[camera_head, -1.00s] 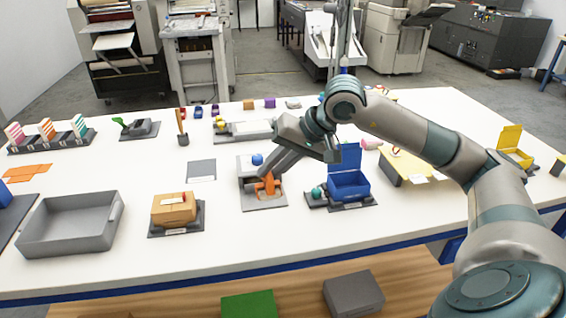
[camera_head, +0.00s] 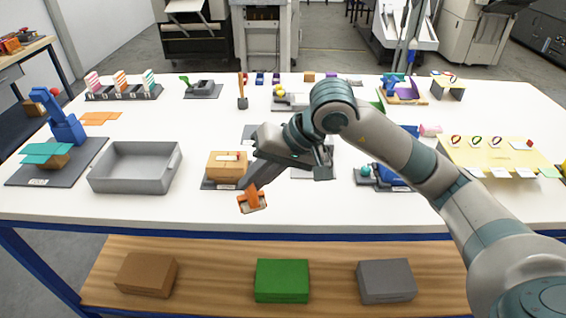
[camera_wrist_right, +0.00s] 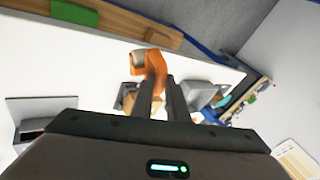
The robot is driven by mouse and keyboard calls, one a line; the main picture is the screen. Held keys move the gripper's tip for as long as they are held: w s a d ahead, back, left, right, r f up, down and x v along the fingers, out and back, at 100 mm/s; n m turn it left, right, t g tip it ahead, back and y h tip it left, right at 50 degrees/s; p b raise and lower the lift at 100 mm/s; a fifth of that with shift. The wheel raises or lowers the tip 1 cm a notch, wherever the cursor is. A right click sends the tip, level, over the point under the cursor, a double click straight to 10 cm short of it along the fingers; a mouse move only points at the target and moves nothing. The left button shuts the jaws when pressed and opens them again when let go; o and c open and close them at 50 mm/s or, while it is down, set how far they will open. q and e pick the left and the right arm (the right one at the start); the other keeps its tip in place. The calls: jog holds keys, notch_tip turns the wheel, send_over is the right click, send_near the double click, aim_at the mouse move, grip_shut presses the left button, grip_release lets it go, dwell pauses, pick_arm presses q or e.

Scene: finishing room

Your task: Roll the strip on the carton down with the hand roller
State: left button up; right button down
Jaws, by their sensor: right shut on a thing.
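The tan carton (camera_head: 222,171) sits on a dark base plate, with a pale strip (camera_head: 228,157) with a reddish end on its top. My right gripper (camera_head: 262,178) is shut on the orange hand roller (camera_head: 252,200) and holds it in front and to the right of the carton, apart from it. In the wrist view the roller (camera_wrist_right: 152,62) sticks out beyond the two fingers, and part of the carton (camera_wrist_right: 127,100) shows behind them. How far the roller is above the table is hard to tell. My left gripper is out of view.
A grey tray (camera_head: 135,181) stands left of the carton. Behind my right gripper is a light stand, partly hidden by it. A blue box (camera_head: 388,180) is to the right, partly behind my arm.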

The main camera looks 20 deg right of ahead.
aim_at(242, 201)
jog(key=shift+n+g+y, duration=0.3)
jog(key=shift+n, duration=0.5)
jog(key=s+a, duration=0.1)
jog(key=s+a+f, duration=0.1)
jog(key=a+f, duration=0.1)
jog(key=shift+s+a, duration=0.35)
jog(key=shift+s, duration=0.05)
jog(key=s+d+f+n+g, duration=0.1)
jog(key=s+d+f, duration=0.5)
jog(key=d+f, duration=0.1)
jog(key=shift+d+n+y, duration=0.3)
jog(key=shift+d, duration=0.2)
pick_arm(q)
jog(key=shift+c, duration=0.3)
pick_arm(e)
jog(key=shift+w, duration=0.1)
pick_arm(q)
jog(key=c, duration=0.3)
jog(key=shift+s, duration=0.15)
pick_arm(e)
jog(key=shift+a, duration=0.1)
